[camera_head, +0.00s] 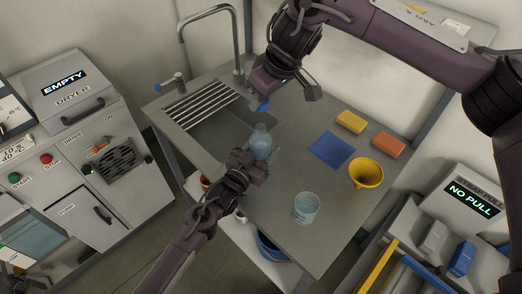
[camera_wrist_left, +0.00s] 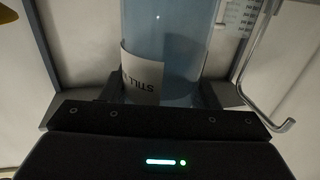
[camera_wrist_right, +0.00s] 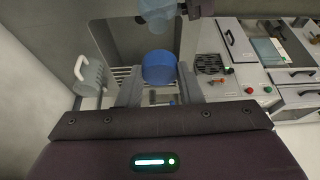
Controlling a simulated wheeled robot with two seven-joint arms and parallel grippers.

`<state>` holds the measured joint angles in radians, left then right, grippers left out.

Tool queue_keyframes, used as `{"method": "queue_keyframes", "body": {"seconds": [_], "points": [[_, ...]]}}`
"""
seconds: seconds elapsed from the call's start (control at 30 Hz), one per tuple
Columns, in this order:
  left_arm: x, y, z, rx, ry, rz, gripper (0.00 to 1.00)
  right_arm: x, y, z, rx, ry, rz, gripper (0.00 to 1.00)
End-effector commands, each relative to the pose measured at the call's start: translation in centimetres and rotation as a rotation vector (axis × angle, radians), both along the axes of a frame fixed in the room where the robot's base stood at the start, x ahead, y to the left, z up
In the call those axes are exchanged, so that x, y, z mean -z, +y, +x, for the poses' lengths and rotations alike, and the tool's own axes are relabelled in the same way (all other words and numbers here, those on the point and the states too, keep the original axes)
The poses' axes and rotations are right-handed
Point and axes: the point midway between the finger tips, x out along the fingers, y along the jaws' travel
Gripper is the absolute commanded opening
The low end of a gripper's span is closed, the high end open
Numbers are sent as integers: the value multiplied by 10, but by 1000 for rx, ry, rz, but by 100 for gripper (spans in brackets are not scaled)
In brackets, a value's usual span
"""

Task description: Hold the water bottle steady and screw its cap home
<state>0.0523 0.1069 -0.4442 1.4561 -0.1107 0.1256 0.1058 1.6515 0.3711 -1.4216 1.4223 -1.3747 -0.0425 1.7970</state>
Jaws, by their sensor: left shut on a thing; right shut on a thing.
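The translucent blue water bottle (camera_head: 261,142) stands upright near the front edge of the sink. My left gripper (camera_head: 255,160) is shut on its lower part. In the left wrist view the bottle (camera_wrist_left: 180,40) fills the space beyond the jaws, with a white label reading "STILL". My right gripper (camera_head: 268,98) is shut on the blue cap (camera_head: 263,105), above and behind the bottle and apart from it. In the right wrist view the cap (camera_wrist_right: 159,68) sits between the fingertips, and part of the bottle (camera_wrist_right: 156,14) shows beyond it.
The sink (camera_head: 215,133) with a slatted rack (camera_head: 203,102) and tall tap (camera_head: 238,70) lies behind. A clear beaker (camera_head: 306,208), yellow funnel (camera_head: 366,173), blue cloth (camera_head: 331,150), and yellow (camera_head: 351,121) and orange (camera_head: 388,145) sponges are on the right. The counter's middle is clear.

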Motion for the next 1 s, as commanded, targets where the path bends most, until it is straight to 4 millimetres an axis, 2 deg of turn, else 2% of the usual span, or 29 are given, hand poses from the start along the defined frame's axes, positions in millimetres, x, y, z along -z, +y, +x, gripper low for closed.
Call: {"method": "queue_keyframes", "body": {"seconds": [0.2, 0.33, 1.0], "points": [[0, 0, 0, 0, 0, 0, 14, 33, 0, -1, -1, -1, -5, 12], [0, 0, 0, 0, 0, 0, 14, 46, 0, -1, 0, -5, -6, 12], [0, 0, 0, 0, 0, 0, 14, 53, 0, -1, -1, -6, -7, 12]]}}
